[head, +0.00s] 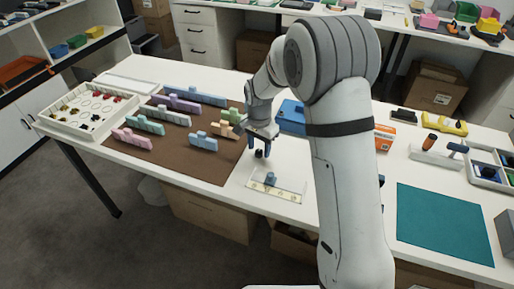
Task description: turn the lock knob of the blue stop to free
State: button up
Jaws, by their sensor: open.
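A small blue stop (270,179) sits on a pale plate (286,195) with several yellowish marks, near the table's front edge. Its lock knob is too small to make out, so I cannot tell how it is turned. My gripper (260,150) points down just behind the stop and the plate, apart from both. Its dark fingers are open. A small black round thing (259,155) shows at the fingertips; I cannot tell whether it is between them or behind them.
A brown mat (180,160) with several pastel blocks lies to the left, beside a white tray (90,130). My arm hides part of the table right of the stop. A teal mat (445,222) and an orange box (384,137) lie further right.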

jog(key=shift+f, duration=0.4)
jog(key=shift+c, duration=0.5)
jog(key=shift+a+r, duration=0.1)
jog(key=c, duration=0.9)
